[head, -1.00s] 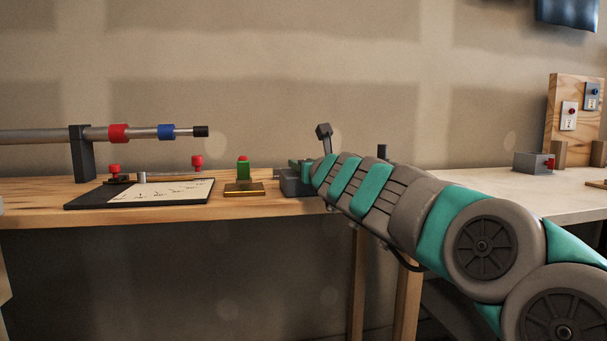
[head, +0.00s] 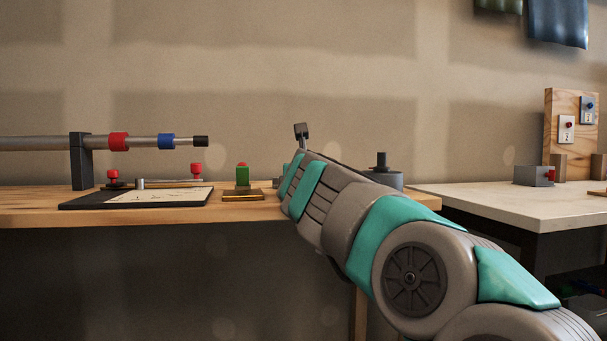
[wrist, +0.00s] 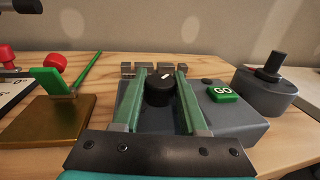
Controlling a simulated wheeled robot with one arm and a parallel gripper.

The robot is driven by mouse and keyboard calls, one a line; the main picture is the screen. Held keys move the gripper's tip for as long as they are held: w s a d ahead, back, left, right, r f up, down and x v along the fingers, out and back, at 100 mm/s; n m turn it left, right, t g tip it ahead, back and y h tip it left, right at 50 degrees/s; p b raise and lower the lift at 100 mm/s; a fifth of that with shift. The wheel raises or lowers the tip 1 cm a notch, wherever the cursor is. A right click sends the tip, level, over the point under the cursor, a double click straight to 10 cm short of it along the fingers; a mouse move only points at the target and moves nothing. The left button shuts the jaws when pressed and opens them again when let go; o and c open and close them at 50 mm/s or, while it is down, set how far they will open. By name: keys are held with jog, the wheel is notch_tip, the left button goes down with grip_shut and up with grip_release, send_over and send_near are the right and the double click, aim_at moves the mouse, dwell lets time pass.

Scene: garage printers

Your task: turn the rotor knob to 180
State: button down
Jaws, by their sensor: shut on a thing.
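The rotor knob (wrist: 159,90) is a round black knob with a short white mark on top, seen in the wrist view on a grey control box (wrist: 238,126). The mark slants slightly, its far end to the right. My gripper (wrist: 162,88) is shut on the knob, with one green finger at its left and one at its right. The dial's lettering cannot be read. In the head view my arm hides the knob and most of the box.
A green GO button (wrist: 222,92) is right of the knob. A grey round base with a black post (wrist: 268,88) stands farther right. A brass plate with a green block (wrist: 50,120) is at left. Small grey blocks (wrist: 160,69) lie behind.

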dwell(0.4)
jog(key=shift+c, duration=2.2)
grip_release()
jog(key=shift+s+d+b, duration=0.15)
jog(key=shift+s+b, duration=0.05)
jog(key=shift+s, duration=1.75)
jog(key=shift+s+d+b, duration=0.15)
jog(key=shift+s, duration=1.8)
